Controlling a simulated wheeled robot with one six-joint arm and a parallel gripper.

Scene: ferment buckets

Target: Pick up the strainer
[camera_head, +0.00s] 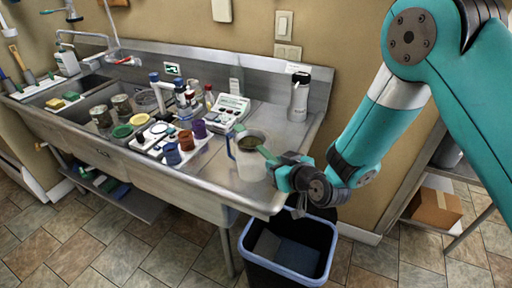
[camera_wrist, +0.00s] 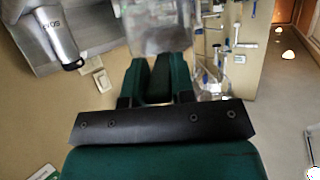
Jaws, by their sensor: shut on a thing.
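The strainer (camera_head: 251,143) shows as a dark round mesh with green parts, at the mouth of a clear pitcher (camera_head: 250,168) near the front right corner of the steel counter. I cannot tell whether it rests on the rim or is just above it. My gripper (camera_head: 272,157) comes in from the right and is shut on the strainer's green handle. In the wrist view my gripper's green fingers (camera_wrist: 160,75) are close together, with a pale, translucent mesh-like part of the strainer (camera_wrist: 160,35) beyond them. The fingers hide much of the handle.
A steel bottle (camera_head: 299,98) stands at the back right. A white meter (camera_head: 227,113) and a rack with colored cups (camera_head: 186,148) stand left of the pitcher. A black bin (camera_head: 290,248) is on the floor below the counter edge. Sink basins lie further left.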

